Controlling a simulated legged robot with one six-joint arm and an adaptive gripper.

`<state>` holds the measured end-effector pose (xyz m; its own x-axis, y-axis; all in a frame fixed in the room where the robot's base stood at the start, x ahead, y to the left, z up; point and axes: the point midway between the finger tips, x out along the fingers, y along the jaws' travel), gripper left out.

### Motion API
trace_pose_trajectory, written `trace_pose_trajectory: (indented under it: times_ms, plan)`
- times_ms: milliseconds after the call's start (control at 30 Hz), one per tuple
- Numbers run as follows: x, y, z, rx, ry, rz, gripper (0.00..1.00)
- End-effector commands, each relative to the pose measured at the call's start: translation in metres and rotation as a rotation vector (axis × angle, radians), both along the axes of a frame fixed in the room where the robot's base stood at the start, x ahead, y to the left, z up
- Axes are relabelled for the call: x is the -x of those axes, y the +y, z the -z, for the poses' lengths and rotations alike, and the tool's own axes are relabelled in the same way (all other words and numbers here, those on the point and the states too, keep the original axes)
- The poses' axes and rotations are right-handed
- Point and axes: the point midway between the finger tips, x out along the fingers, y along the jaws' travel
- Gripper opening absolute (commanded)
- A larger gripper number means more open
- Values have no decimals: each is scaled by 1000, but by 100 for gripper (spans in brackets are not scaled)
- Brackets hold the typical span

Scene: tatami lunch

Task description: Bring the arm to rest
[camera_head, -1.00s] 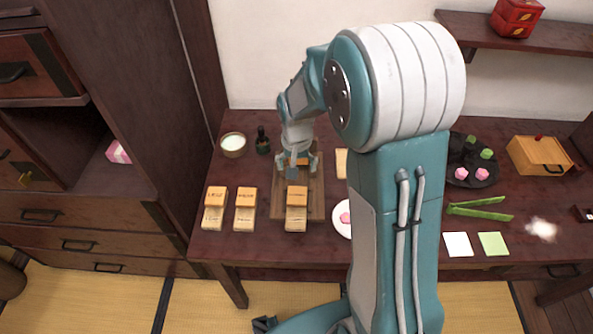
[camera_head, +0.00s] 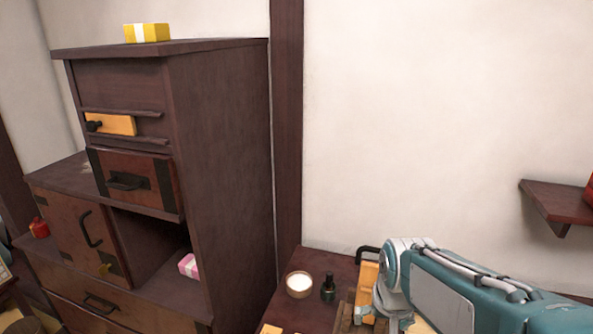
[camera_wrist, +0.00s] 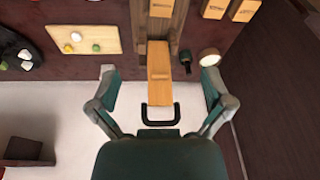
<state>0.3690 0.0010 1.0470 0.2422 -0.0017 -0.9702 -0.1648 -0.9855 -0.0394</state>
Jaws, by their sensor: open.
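My gripper (camera_wrist: 160,80) is open in the wrist view, its two fingers spread wide with nothing held between them. An orange wooden piece (camera_wrist: 159,62) with a black loop handle (camera_wrist: 160,117) lies lengthwise between the fingers in that picture, below the gripper. Whether the fingers touch it I cannot tell. In the head view my teal and white arm (camera_head: 450,292) reaches in from the lower right. The orange piece (camera_head: 368,281) and its black loop show just beyond the arm. The fingers are mostly hidden or cut off there.
A pale cup (camera_head: 299,284) and a dark bottle (camera_head: 328,288) stand close left of the arm. A tall dark cabinet (camera_head: 222,150) stands further left. A wall shelf (camera_head: 556,202) juts out at right. A pale board (camera_wrist: 85,30) with sweets lies on the table.

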Motion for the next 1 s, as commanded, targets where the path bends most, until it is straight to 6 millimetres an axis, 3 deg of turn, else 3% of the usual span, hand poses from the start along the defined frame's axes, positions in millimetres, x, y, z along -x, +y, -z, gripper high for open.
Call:
trace_pose_trajectory:
  times_ms: [200,500,667,1000]
  plan:
    - [50,0,-36,20,-108,-65,100]
    - [108,0,-56,53,-225,-145,100]
    - [118,0,-57,60,-246,-160,100]
    - [119,0,-57,61,-246,-160,100]
